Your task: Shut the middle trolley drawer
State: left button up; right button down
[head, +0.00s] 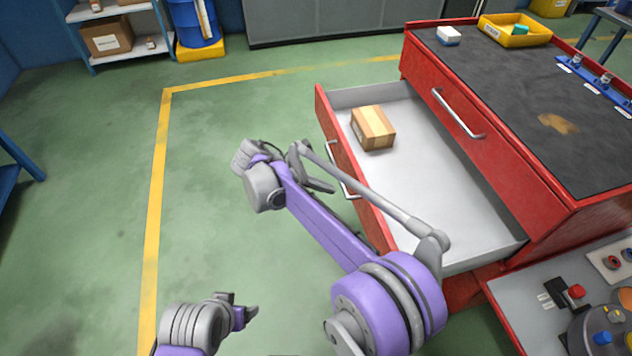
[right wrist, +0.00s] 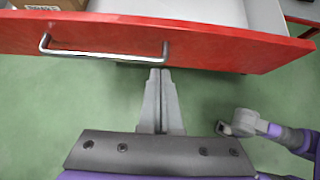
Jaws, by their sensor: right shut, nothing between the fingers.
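The red trolley (head: 540,178) stands at the right. Its middle drawer (head: 440,190) is pulled far out, below a shut upper drawer (head: 430,62). A cardboard box (head: 373,128) lies inside the open drawer. The drawer's red front bears a silver bar handle (right wrist: 105,54). My right gripper (head: 331,187) is shut and empty on the outer side of this front. In the right wrist view its fingertips (right wrist: 160,72) are close to the front's lower edge, near the handle's right end; contact is unclear. My left gripper (head: 245,305) is low in the head view, apart from the drawer, its fingers seemingly apart.
A grey surface with a red edge (head: 505,318) holds several parts at lower right. A yellow tray (head: 515,31) stands on the trolley top. Shelving (head: 118,45) and a blue drum (head: 193,22) are at the back left. The green floor left of the drawer is clear.

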aim_at(360, 191)
jog(key=x, duration=0.4)
jog(key=shift+b, duration=0.35)
jog(key=shift+w+d, duration=0.2)
jog(key=shift+d, duration=0.4)
jog(key=shift+w+d, duration=0.2)
jog(key=shift+d, duration=0.4)
jog(key=shift+w+d, duration=0.15)
jog(key=shift+d, duration=0.15)
jog(key=shift+w+d, duration=0.1)
jog(key=shift+d, duration=0.25)
jog(key=w+d, duration=0.3)
jog(key=d, duration=0.7)
jog(key=w+d, duration=0.4)
jog(key=d, duration=0.7)
jog(key=w+d, duration=0.3)
jog(key=d, duration=0.8)
jog(key=shift+w+d, duration=0.2)
jog(key=shift+w, duration=0.05)
jog(key=shift+d+r, duration=0.1)
jog(key=shift+r, duration=0.1)
